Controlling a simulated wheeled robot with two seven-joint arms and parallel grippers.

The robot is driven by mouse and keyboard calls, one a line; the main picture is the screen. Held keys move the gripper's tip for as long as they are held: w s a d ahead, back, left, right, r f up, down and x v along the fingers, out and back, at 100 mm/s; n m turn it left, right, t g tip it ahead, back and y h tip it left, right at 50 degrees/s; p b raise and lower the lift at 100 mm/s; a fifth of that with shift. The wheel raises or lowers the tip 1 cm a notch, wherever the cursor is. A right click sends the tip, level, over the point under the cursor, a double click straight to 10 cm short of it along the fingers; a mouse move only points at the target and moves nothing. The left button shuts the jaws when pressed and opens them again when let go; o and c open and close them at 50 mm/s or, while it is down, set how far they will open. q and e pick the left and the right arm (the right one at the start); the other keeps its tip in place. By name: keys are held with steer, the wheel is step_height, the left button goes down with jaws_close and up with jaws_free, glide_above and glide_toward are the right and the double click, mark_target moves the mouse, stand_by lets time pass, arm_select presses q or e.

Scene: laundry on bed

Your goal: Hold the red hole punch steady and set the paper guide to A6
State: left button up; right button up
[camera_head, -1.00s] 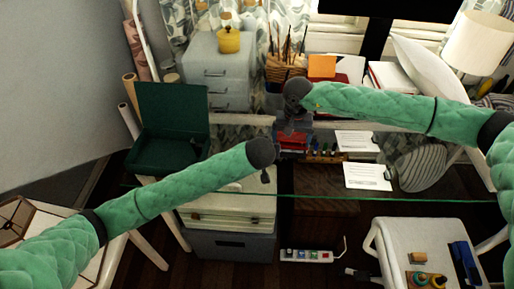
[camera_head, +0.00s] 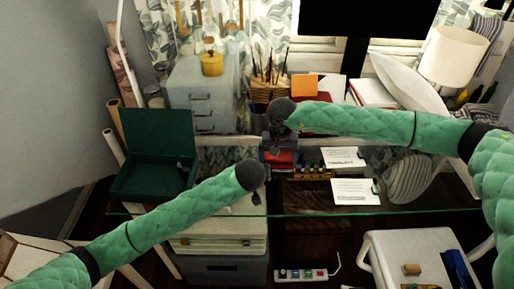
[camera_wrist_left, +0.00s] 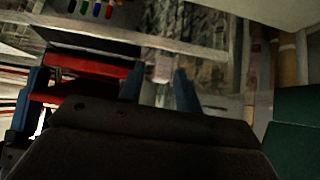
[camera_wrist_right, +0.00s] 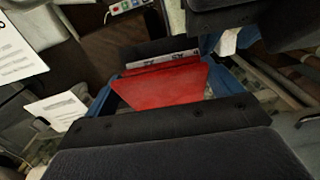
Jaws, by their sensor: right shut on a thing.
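The red hole punch (camera_head: 281,158) is on the glass desk, partly hidden under my right gripper (camera_head: 274,142). In the right wrist view its broad red top (camera_wrist_right: 163,88) lies between the blue fingers, and that gripper is shut on it. A pale strip with dark marks (camera_wrist_right: 172,60) runs along its far side; I cannot read the marks or tell where the guide is set. My left gripper (camera_head: 257,198) is in front of the punch and a little left. In the left wrist view its fingers (camera_wrist_left: 158,88) are apart and empty, beside the red punch (camera_wrist_left: 90,72).
An open green box (camera_head: 155,180) stands left of the grippers. Grey drawers (camera_head: 203,95) and a brush basket (camera_head: 268,92) stand behind.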

arm_select(q)
steer(key=shift+w+a, duration=0.15)
steer(key=shift+a, duration=1.85)
steer(key=v, duration=1.2)
steer(key=w+d+r+m+t+h, duration=0.1)
steer(key=w+d+r+t+h, duration=0.1)
steer(key=w+r+t, duration=0.3)
steer(key=w+d+r+t+h, duration=0.1)
steer(key=w+r+h, duration=0.15)
steer(key=r, duration=0.55)
steer(key=d+r+m+t+h, duration=0.2)
steer(key=d+r+m+h, duration=0.4)
steer(key=r, duration=0.4)
steer(key=shift+s+m+t+h, duration=0.3)
steer(key=shift+s+h, duration=0.1)
steer(key=shift+h, duration=0.05)
